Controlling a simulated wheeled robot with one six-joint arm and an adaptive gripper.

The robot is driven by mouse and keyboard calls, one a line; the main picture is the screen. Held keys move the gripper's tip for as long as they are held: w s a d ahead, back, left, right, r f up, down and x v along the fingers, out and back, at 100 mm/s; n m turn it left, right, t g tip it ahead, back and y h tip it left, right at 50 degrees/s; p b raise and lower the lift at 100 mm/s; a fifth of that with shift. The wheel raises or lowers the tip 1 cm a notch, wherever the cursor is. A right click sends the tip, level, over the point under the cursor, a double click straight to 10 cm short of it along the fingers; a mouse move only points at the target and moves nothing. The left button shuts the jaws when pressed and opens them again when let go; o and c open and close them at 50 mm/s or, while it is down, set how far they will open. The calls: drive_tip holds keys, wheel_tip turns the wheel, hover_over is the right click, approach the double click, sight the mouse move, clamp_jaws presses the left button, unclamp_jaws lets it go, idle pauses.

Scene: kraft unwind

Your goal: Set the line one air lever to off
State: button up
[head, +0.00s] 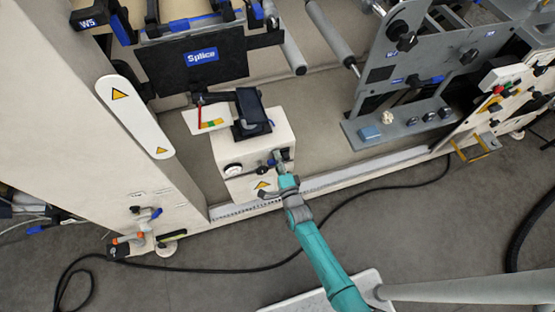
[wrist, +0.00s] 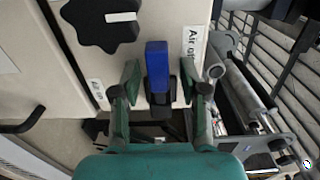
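The air lever (wrist: 157,62) has a blue handle on a dark base and points up in the wrist view. A white label reading "Air of…" (wrist: 193,48) is just right of the handle, and another partly readable "Air o…" label (wrist: 98,94) is at lower left. My gripper (wrist: 160,82) is open, with one finger on each side of the lever and visible gaps to the handle. In the head view my gripper (head: 283,168) is at the front of the cream box (head: 262,135), and the lever there is largely hidden.
A black knob (wrist: 101,22) is close above left of the lever. Other valves (head: 145,214) stand at lower left. A black cable (head: 225,270) crosses the floor.

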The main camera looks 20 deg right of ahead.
drive_tip(key=s, duration=1.2)
drive_tip(key=shift+s, duration=0.1)
idle(0.4)
drive_tip(key=s+d+r+n, duration=0.1)
drive_tip(key=s+r+n, duration=0.2)
drive_tip(key=s, duration=0.4)
drive_tip(key=s+d+r+n+g, duration=0.1)
drive_tip(key=s+r+n, duration=0.2)
drive_tip(key=s, duration=0.3)
drive_tip(key=s+d+r+n, duration=0.1)
drive_tip(key=s+r+n, duration=0.2)
drive_tip(key=s, duration=0.4)
drive_tip(key=s+r+n+g, duration=0.2)
drive_tip(key=s+r+n, duration=0.7)
drive_tip(key=r, duration=0.7)
drive_tip(key=shift+d+v, duration=0.25)
drive_tip(key=shift+v, duration=0.95)
